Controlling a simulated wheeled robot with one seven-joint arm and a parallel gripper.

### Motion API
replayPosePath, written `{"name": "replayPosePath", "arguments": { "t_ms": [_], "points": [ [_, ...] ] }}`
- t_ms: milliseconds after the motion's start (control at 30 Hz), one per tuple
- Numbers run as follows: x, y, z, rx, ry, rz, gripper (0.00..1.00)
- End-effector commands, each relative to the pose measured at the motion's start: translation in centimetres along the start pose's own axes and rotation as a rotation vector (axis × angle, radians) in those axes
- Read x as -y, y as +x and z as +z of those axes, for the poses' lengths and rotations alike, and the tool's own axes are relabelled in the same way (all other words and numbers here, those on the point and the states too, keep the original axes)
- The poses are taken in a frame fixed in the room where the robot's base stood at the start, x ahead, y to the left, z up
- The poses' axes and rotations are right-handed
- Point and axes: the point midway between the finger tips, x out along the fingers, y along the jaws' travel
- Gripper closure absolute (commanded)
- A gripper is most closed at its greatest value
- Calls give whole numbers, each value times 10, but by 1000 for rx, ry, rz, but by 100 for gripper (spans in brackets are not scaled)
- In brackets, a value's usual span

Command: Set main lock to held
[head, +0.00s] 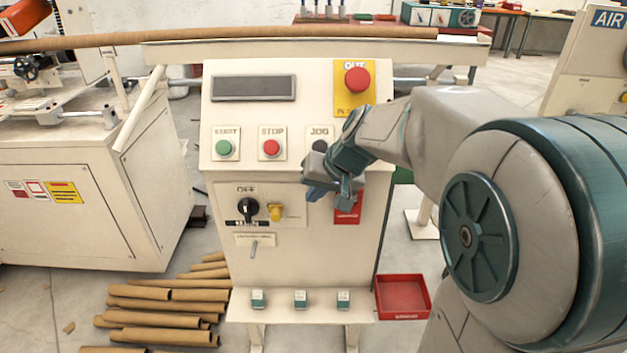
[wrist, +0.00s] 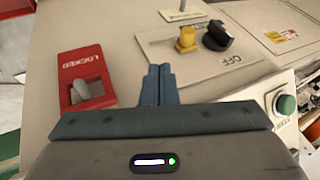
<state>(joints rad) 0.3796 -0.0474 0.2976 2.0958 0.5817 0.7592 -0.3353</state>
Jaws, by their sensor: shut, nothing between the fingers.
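A black rotary knob (head: 248,208) labelled OFF is on the lower cream panel; it also shows in the wrist view (wrist: 217,37). A yellow piece (head: 275,211) sits beside it, also in the wrist view (wrist: 186,40). A red plate (head: 347,212) is to their right, partly hidden by my gripper in the head view. In the wrist view the red plate (wrist: 66,66) reads LOCKED and bears a grey lever (wrist: 80,91). I cannot tell which is the main lock. My gripper (head: 328,196) is shut and empty, between the yellow piece and the red plate (wrist: 159,72).
Above are green START (head: 224,147), red STOP (head: 271,147) and a red emergency button (head: 357,79) on yellow. A small lever (head: 254,247) is below the knob. A red tray (head: 403,297) and several cardboard tubes (head: 165,300) are near the console's foot.

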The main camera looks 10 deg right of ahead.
Motion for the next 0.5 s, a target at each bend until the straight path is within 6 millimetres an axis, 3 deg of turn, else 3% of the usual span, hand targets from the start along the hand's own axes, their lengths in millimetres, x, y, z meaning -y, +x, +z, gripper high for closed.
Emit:
{"name": "replayPosePath", "arguments": {
  "t_ms": [33,200,500],
  "points": [
    [-1,15,2,5,0,-1,100],
    [-1,50,2,4,0,-1,100],
    [27,71,4,1,-2,0,100]
  ]
}}
